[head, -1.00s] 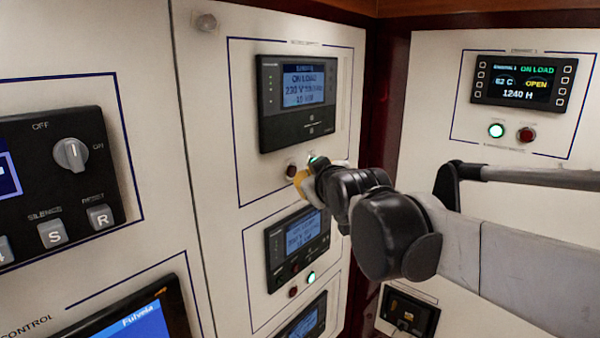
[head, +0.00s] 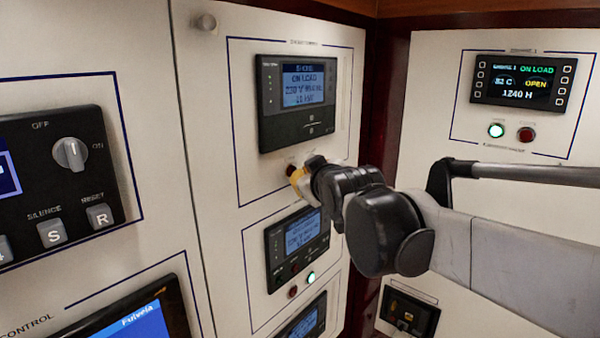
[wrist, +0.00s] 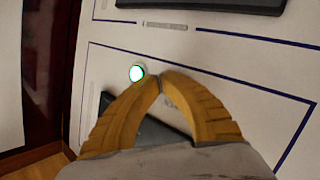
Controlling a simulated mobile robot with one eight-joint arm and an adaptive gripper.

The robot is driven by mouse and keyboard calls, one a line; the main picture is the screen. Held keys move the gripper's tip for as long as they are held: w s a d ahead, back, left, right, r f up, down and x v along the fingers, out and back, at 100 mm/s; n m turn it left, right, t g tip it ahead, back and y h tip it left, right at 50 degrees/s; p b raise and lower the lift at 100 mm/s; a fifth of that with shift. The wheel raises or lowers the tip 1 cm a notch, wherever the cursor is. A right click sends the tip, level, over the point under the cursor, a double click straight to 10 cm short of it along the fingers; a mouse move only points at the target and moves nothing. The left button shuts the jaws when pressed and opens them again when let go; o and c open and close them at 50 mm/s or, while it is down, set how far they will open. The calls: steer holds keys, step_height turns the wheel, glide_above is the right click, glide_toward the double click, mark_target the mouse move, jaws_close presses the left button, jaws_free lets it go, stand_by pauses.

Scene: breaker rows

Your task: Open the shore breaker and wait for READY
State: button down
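The shore panel's display (head: 296,98) in the head view reads ON LOAD, with smaller, blurred lines. A red button (head: 291,170) sits below it, partly covered by my gripper (head: 297,178). My gripper's yellow fingers are shut with tips together and hold nothing visible. In the wrist view my fingertips (wrist: 161,80) are right beside a lit green button (wrist: 137,73); the red button is hidden there behind the fingers. In the head view that green button is hidden behind my gripper. I cannot tell whether the tips touch the panel or a button.
A similar panel (head: 299,245) with lit green and dark red buttons is directly below, and another (head: 303,319) below that. The right wall holds an engine display (head: 524,81) reading ON LOAD and OPEN. A switch box (head: 62,170) stands at left.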

steer(key=shift+w+a, duration=0.3)
stand_by(0.5)
stand_by(0.4)
steer(key=shift+s+d, duration=0.55)
steer(key=shift+d, duration=0.1)
steer(key=s+d, duration=0.1)
steer(key=d, duration=0.1)
steer(key=s+d, duration=0.2)
steer(key=shift+p, duration=0.4)
stand_by(0.3)
